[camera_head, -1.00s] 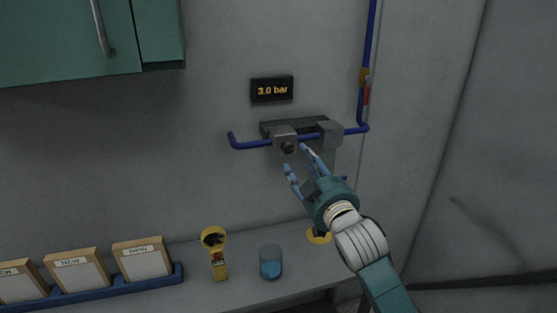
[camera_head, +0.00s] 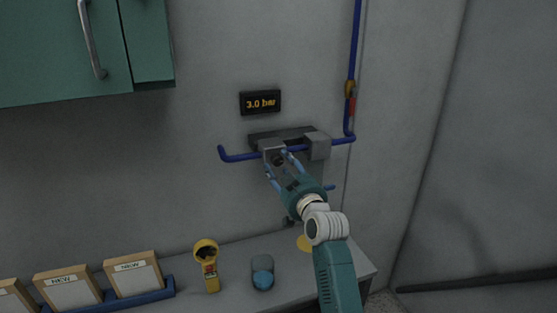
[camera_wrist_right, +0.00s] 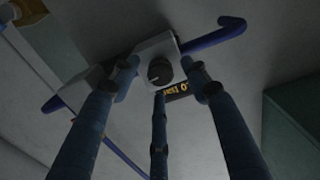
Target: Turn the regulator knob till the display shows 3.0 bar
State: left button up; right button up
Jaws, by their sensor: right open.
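The display (camera_head: 260,103) on the wall reads 3.0 bar; in the right wrist view part of it (camera_wrist_right: 178,91) shows upside down. The regulator (camera_head: 270,150) sits on the blue pipe below the display. Its dark round knob (camera_wrist_right: 160,71) is in plain sight in the right wrist view, on the face of a light grey block. My right gripper (camera_head: 277,163) is open in front of the knob. In the right wrist view its blue fingers (camera_wrist_right: 163,85) are spread around the knob, with visible gaps to it. My left gripper is not in view.
A second grey block (camera_head: 317,146) sits on the pipe to the right. A yellow handheld device (camera_head: 207,265) and a blue-and-grey cup (camera_head: 262,273) stand on the counter (camera_head: 235,283) below. Boxes (camera_head: 133,279) stand in a blue rack at left. A green cabinet (camera_head: 60,50) hangs at upper left.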

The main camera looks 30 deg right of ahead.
jog(key=shift+w+d+r, duration=0.1)
jog(key=shift+w+d, duration=0.1)
jog(key=shift+w, duration=0.5)
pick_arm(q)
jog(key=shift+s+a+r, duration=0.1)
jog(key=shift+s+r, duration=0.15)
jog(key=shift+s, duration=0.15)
pick_arm(e)
jog(key=shift+w, duration=0.15)
jog(key=shift+c, duration=0.5)
jog(key=c, duration=1.1)
jog(key=shift+o, duration=0.2)
jog(key=shift+m+p, duration=0.5)
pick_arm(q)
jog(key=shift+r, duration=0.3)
pick_arm(e)
jog(key=o, duration=1.2)
jog(key=shift+c, duration=0.2)
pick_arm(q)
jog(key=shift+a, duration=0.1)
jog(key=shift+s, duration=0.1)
